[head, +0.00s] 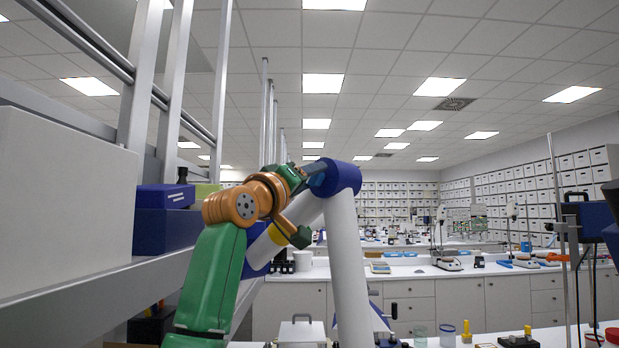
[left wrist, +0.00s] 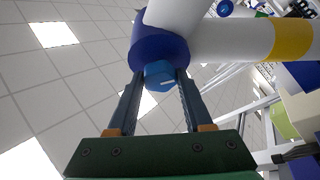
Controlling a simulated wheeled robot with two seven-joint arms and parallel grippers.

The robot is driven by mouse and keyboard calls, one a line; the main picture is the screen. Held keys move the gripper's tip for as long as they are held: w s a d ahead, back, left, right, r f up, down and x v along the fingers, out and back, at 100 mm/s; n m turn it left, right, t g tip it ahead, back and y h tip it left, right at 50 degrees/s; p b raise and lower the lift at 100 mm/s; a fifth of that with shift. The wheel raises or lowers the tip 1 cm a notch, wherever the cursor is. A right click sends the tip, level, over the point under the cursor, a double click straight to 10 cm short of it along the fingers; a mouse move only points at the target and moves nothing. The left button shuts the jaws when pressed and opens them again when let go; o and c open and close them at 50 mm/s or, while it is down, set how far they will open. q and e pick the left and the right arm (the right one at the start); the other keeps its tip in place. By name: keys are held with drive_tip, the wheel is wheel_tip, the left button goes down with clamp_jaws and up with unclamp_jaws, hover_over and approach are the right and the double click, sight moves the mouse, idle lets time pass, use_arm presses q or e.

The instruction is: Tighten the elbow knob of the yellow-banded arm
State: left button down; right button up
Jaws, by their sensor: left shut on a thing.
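The yellow-banded arm has white tubes and a dark blue elbow (head: 343,177); its yellow band (head: 277,234) shows partly behind my left arm. The elbow (left wrist: 158,45) fills the top middle of the left wrist view, with the yellow band (left wrist: 292,39) at right. The elbow knob (left wrist: 160,76) is a lighter blue faceted piece with a small white mark, on the elbow's near face. My left gripper (head: 316,167) is at the elbow. In the left wrist view its two fingers (left wrist: 160,84) stand on either side of the knob, shut on it. The knob is hidden in the head view.
A shelf with a white box (head: 60,190) and a dark blue box (head: 165,222) stands close at left. A bench with jars (head: 447,335) and yellow-handled tools is at lower right. A metal stand (head: 560,220) rises at far right. Air right of the elbow is clear.

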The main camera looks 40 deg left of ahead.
use_arm(q)
drive_tip(key=shift+a+m+t+h, duration=0.1)
drive_tip(key=shift+m+t+h, duration=0.15)
drive_tip(key=shift+m+h, duration=0.9)
drive_tip(key=shift+d+m+t+h, duration=0.15)
drive_tip(key=shift+m+h, duration=0.25)
drive_tip(key=shift+m, duration=1.45)
drive_tip(key=shift+a+m+t+h, duration=0.25)
drive_tip(key=shift+m+h, duration=0.5)
drive_tip(key=shift+m, duration=0.75)
drive_tip(key=shift+w+d+f+m+h, duration=0.1)
drive_tip(key=shift+m+h, duration=0.3)
drive_tip(key=shift+m, duration=0.2)
drive_tip(key=shift+c, duration=1.5)
unclamp_jaws()
